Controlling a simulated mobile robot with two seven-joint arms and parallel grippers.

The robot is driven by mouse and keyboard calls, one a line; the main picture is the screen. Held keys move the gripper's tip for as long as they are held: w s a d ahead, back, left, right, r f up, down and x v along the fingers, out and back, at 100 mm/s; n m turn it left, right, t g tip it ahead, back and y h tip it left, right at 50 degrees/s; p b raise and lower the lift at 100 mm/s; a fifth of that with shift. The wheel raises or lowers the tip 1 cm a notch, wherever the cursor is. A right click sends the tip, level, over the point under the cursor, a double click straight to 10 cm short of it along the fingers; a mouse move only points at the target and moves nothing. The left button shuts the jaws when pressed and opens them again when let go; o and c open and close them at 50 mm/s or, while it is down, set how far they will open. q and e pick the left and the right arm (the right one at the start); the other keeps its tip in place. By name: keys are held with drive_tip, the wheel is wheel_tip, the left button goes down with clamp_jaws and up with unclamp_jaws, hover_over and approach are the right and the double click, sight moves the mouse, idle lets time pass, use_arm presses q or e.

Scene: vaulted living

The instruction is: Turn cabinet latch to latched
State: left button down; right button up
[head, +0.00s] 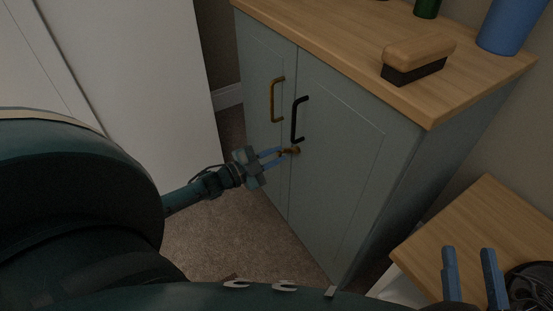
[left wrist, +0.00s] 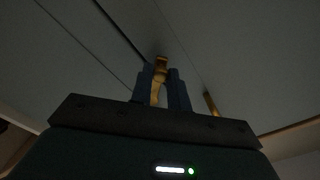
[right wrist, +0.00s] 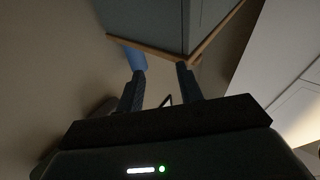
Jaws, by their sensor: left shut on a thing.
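The grey-green cabinet (head: 335,150) has two doors with a vertical seam between them. A small brass latch (head: 296,150) sits by the seam, below the black handle. My left gripper (head: 283,154) reaches it from the left and is shut on it. In the left wrist view the brass latch (left wrist: 160,68) shows between the blue fingers, its bar running lengthwise between them. The fingers hide part of the bar, so its exact turn is hard to tell. My right gripper (head: 468,249) is open and empty at the lower right, away from the cabinet doors.
A brass handle (head: 273,100) and a black handle (head: 296,120) stick out just above the latch. A brush (head: 418,57), a blue object (head: 508,24) and a green object (head: 427,7) stand on the wooden top. A low wooden surface (head: 480,220) lies near my right gripper.

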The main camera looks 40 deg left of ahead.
use_arm(q)
drive_tip(key=r+m, duration=0.1)
drive_tip(key=a+m+p, duration=0.1)
drive_tip(key=m, duration=0.1)
drive_tip(key=shift+w+r+m, duration=0.2)
drive_tip(key=shift+r+m, duration=0.1)
drive_tip(key=shift+r, duration=0.1)
drive_tip(key=shift+a+r+m, duration=0.15)
drive_tip(key=shift+r+m, duration=0.45)
drive_tip(key=shift+m, duration=0.6)
drive_tip(key=shift+w+r+m+p, duration=0.1)
drive_tip(key=shift+r+m+p, duration=0.4)
drive_tip(key=shift+m, duration=0.6)
use_arm(e)
drive_tip(key=shift+d+f, duration=0.25)
drive_tip(key=shift+f, duration=0.1)
drive_tip(key=shift+r, duration=0.15)
use_arm(q)
drive_tip(key=c, duration=1.3)
unclamp_jaws()
drive_tip(key=shift+c, duration=0.2)
use_arm(e)
drive_tip(key=shift+r+n, duration=0.15)
drive_tip(key=shift+n, duration=0.15)
